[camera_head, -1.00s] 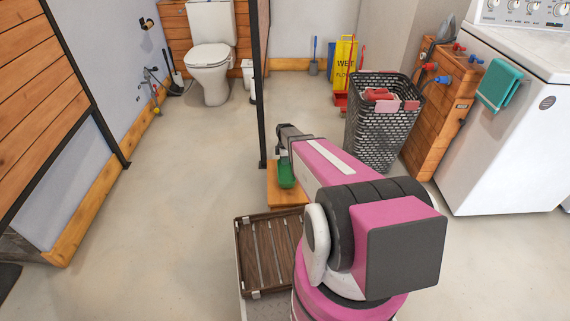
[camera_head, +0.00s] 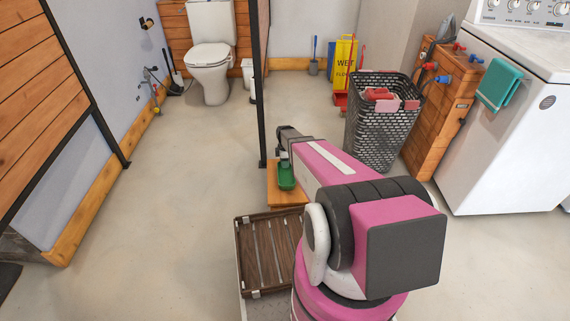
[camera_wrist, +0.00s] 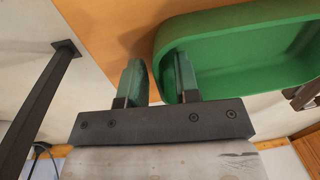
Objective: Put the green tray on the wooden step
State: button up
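The green tray (camera_head: 286,178) lies on the small wooden step (camera_head: 274,198), beyond the slatted crate. In the wrist view the tray (camera_wrist: 235,40) fills the upper right, over the orange-brown wood of the step (camera_wrist: 115,22). My gripper (camera_wrist: 158,75) is open, with a gap between its two fingers. The left finger is outside the tray's near left wall and the right finger appears over its inside. The wall shows between them without both fingers touching it. In the head view my gripper (camera_head: 284,153) is at the tray's far end and partly hides it.
A brown slatted crate (camera_head: 242,255) is in front of the step. A black post (camera_head: 261,120) stands close behind the step's left side. A dark laundry basket (camera_head: 381,135) stands to the right. The floor at left is clear.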

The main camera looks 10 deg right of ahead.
notch_tip(320, 180, up, 11)
jog(key=s+a+r+m, duration=0.1)
jog(key=s+r+m, duration=0.3)
jog(key=s, duration=0.3)
jog(key=s+r+m, duration=0.4)
jog(key=s+m, duration=0.3)
jog(key=s+a+r+m+t, duration=0.1)
jog(key=s+r+m, duration=0.3)
jog(key=s, duration=0.3)
jog(key=shift+s+a+r+m, duration=0.15)
jog(key=shift+a+r+m, duration=0.2)
jog(key=shift+m, duration=0.35)
